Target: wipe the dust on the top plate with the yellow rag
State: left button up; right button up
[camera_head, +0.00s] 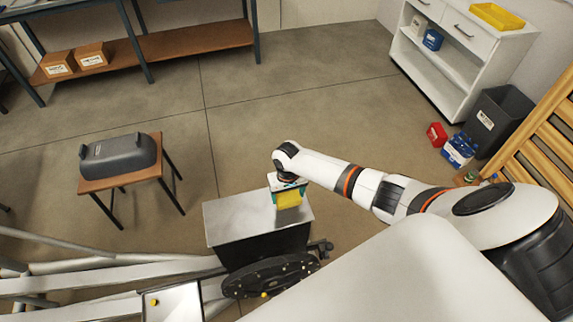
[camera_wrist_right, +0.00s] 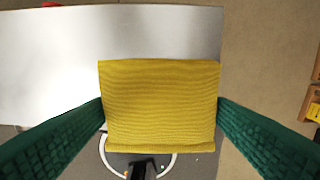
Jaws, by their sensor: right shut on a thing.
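The top plate (camera_head: 232,220) is a silver metal sheet on a dark box-shaped body, low in the middle of the head view. My right gripper (camera_head: 288,188) is shut on the yellow rag (camera_head: 289,199) at the plate's right part. In the right wrist view the ribbed yellow rag (camera_wrist_right: 160,105) sits between the green fingers, over the edge of the plate (camera_wrist_right: 110,30). I cannot tell whether the rag touches the plate. The plate shows bright and greyish areas; dust is not clearly distinguishable. My left gripper is not in view.
A wooden stool (camera_head: 147,177) with a dark grey plastic cover (camera_head: 118,152) stands left. Pale tubes and a black wheel-like part (camera_head: 270,276) lie in front of the plate. A bin (camera_head: 497,120), shelf unit (camera_head: 450,62) and pallet stand right. The floor behind is clear.

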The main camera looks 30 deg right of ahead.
jog(key=shift+d+r+p, duration=0.1)
jog(key=shift+r+p, duration=0.6)
jog(key=shift+r, duration=0.5)
